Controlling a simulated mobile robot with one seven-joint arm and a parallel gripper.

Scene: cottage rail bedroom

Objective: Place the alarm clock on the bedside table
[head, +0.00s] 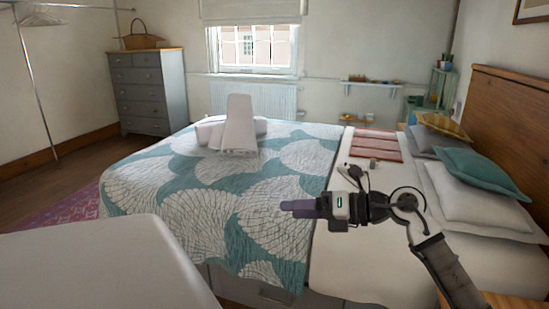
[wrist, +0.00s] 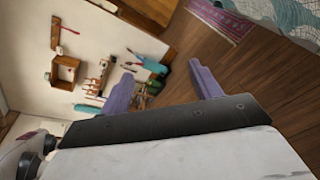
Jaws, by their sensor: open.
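My gripper (head: 284,207) is above the near side of the bed, its purple fingers pointing left. In the wrist view the two fingers (wrist: 160,74) stand wide apart with nothing between them. I cannot identify the alarm clock for certain. A small grey object (head: 373,163) lies on the bed beyond my gripper, below the red folded cloth, too small to name. A wooden top (head: 512,300) shows at the bottom right edge, mostly cut off. It may be a bedside table, but I cannot tell. A grey-green stand (head: 415,104) is beyond the bed's far side.
The bed has a teal and white patterned quilt (head: 270,195), stacked white towels (head: 239,125), a red folded cloth (head: 376,143) and pillows (head: 470,195) by the wooden headboard (head: 510,120). A grey dresser (head: 147,92) stands back left. Wooden floor (wrist: 245,75) is open in the wrist view.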

